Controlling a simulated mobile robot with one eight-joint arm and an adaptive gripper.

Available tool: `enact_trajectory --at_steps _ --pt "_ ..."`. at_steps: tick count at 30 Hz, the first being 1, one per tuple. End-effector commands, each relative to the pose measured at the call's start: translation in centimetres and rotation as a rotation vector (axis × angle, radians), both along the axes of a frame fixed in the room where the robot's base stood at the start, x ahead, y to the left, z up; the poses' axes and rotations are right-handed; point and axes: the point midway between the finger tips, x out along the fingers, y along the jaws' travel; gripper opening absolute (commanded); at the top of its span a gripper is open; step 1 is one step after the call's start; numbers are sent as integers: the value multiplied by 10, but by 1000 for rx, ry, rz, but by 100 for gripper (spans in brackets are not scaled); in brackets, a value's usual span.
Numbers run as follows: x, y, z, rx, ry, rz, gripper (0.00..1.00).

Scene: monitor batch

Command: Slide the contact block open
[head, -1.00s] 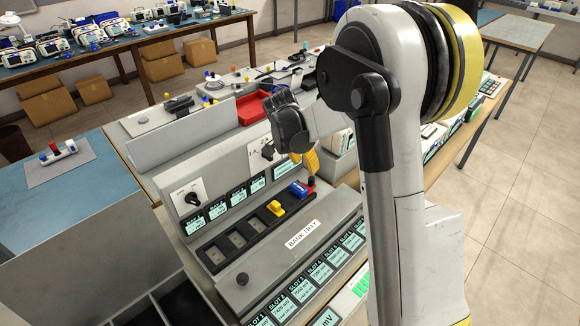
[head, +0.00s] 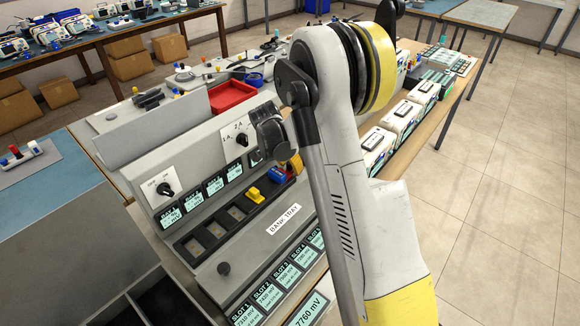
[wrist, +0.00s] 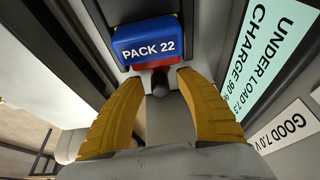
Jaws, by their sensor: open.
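A blue pack (wrist: 148,40) marked PACK 22 sits at the top of the wrist view. A red block (wrist: 150,66) with a dark round knob (wrist: 160,84) lies against its near side; I take this block to be the contact block. My gripper (wrist: 160,88) is open, its two yellow fingers on either side of the knob. I cannot tell whether they touch it. In the head view the blue pack (head: 279,174) is at the right end of the black slot row, beside my gripper (head: 294,165), which largely hides the red block.
The sloped panel labelled BANK TRAY (head: 250,240) lies in front. Meter screens (head: 190,200) stand behind. A red tray (head: 232,96) is farther back.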

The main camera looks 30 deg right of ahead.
Motion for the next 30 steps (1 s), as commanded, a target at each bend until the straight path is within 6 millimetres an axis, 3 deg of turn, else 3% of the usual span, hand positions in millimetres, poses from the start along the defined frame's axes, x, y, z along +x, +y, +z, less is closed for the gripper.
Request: enact_trajectory --at_steps 4,8,9,17,23,30 --pt "0 0 1 0 0 0 42" --pt "0 0 0 0 0 0 4" --pt "0 0 0 0 0 0 0" --pt "0 0 0 0 0 0 0" --pt "7 -19 0 1 0 -2 0" --pt "7 -19 0 0 1 0 0"
